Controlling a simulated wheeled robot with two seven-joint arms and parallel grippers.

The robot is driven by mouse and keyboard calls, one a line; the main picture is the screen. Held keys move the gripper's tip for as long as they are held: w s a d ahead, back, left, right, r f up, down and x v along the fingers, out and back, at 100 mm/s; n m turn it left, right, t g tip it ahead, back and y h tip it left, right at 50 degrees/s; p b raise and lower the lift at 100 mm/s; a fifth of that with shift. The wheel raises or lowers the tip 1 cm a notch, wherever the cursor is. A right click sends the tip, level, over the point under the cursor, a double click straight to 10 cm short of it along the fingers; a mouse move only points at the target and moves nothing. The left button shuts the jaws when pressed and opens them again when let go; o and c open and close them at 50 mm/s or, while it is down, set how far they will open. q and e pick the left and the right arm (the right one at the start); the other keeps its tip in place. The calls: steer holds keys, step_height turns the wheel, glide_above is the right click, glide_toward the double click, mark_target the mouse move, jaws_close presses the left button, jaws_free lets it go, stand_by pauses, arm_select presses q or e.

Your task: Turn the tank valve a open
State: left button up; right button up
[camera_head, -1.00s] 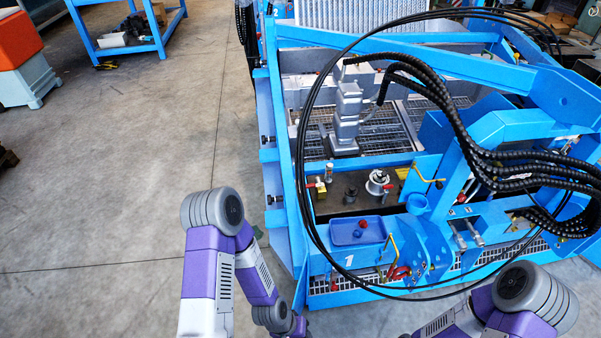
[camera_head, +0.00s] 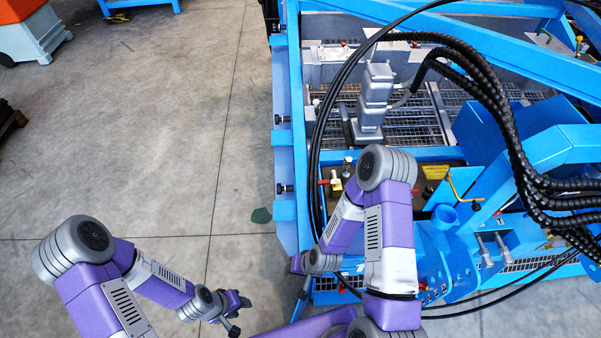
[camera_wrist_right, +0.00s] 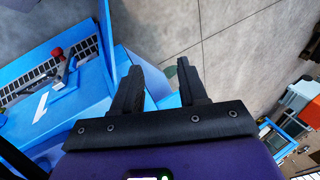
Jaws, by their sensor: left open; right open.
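A small valve with a red handle (camera_head: 331,181) and a pale yellow body stands at the left front corner of the blue machine. I cannot tell whether it is tank valve a, nor how far it is turned. My right arm covers much of the machine front beside it. My left gripper (camera_head: 238,313) is open and empty over the floor, left of the machine. My right gripper (camera_wrist_right: 157,70) is open and empty beside the machine's front left corner. A red-tipped part (camera_wrist_right: 57,53) shows by a grating in the right wrist view, left of the fingers.
The blue machine frame (camera_head: 291,95) fills the right side. Black hoses (camera_head: 507,105) loop over it. A grey upright unit (camera_head: 374,100) stands on its grating. A yellow bent handle (camera_head: 462,190) is at right.

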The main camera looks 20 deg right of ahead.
steer(key=w+d+f+m+t+h+b, duration=0.25)
steer(key=w+m+t, duration=0.25)
steer(key=w, duration=0.8)
steer(key=m+t+h+b, duration=0.65)
steer(key=m+h, duration=0.55)
steer(key=m, duration=0.3)
glide_toward(327, 183)
steer(key=w+a+f+x, duration=0.1)
steer(key=a+x, duration=0.1)
steer(key=x, duration=0.9)
steer(key=shift+w+d+r+t+p, duration=0.1)
steer(key=shift+w+d+t+p, duration=0.15)
steer(key=shift+w+d+p, duration=0.2)
steer(key=shift+c, duration=0.4)
jaws_close()
